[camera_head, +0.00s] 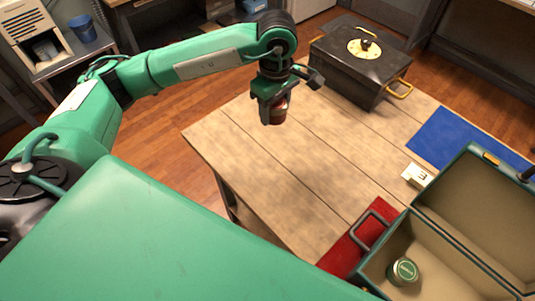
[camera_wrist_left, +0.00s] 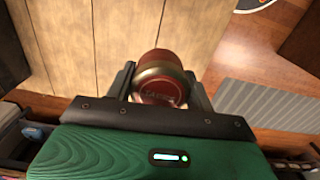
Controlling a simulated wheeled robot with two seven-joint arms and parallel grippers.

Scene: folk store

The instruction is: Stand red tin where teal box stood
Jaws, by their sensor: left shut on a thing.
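The red tin (camera_head: 278,113) is between the fingers of my left gripper (camera_head: 270,108), above the left part of the wooden table (camera_head: 285,165). In the left wrist view the tin (camera_wrist_left: 160,78) shows a dark red lid and a pale metal band, with one finger on each side. My left gripper is shut on it. A teal-edged open case (camera_head: 434,245) stands at the table's lower right, with a green-lidded tin (camera_head: 403,271) inside. I cannot pick out a separate teal box. My right gripper is not in view.
A black chest (camera_head: 350,75) with brass handles stands at the table's far end. The middle of the table is clear.

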